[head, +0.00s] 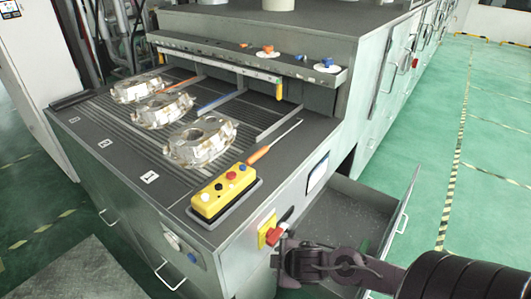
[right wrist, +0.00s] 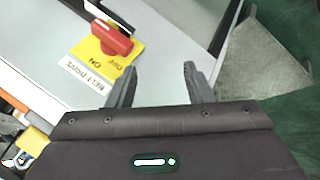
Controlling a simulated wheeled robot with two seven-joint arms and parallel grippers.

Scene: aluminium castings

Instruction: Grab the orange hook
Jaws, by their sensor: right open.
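A tool with an orange handle (head: 259,154) and a thin metal shaft lies near the right edge of the workbench top (head: 300,142), its shaft pointing to the back right. A hooked end cannot be made out. Another orange rod (head: 174,84) lies farther back between the castings. My right gripper (head: 283,243) is below the bench top at its front right corner, near a red rotary switch (head: 282,218) and apart from the orange-handled tool. In the right wrist view its two fingers (right wrist: 160,68) are spread and empty. My left gripper is out of view.
Three aluminium castings (head: 200,139) stand in a row on the bench. A yellow button box (head: 224,192) sits at the front corner. An open drawer (head: 402,216) juts out at the right. A shelf ledge (head: 225,57) overhangs the back. The red switch also shows in the right wrist view (right wrist: 113,40).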

